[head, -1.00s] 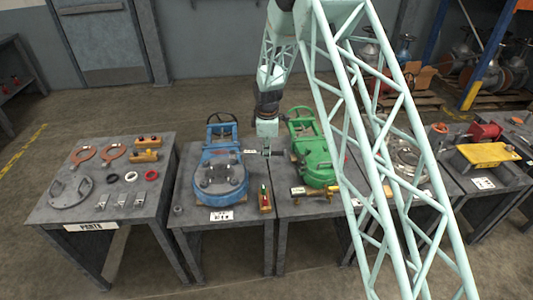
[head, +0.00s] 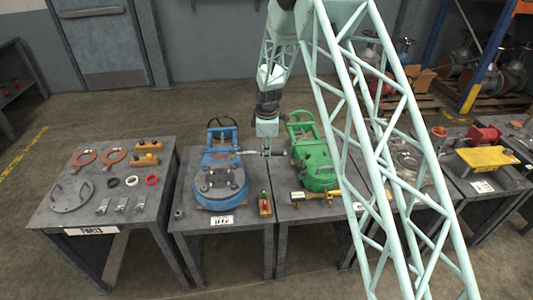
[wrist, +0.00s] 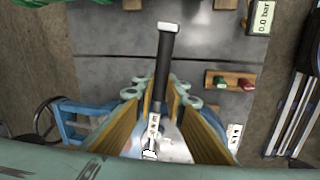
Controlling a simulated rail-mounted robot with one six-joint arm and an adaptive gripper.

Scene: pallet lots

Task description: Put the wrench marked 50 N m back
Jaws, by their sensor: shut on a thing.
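My gripper (head: 266,151) hangs over the gap between the blue valve and the green valve in the head view. It is shut on a wrench (head: 250,152), which lies roughly level across the jaws. In the wrist view the wrench (wrist: 162,70) has a black grip, a pale end cap and a silver lower part with a small label. I cannot read the marking on that label. The jaws (wrist: 157,92) with yellowish inner faces stand on either side of the wrench.
The blue valve (head: 220,180) and green valve (head: 316,165) stand on grey tables below. A small box with red and green buttons (head: 264,204) sits at the front edge. The parts table (head: 62,222) is at left. My lattice arm hides part of the right tables.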

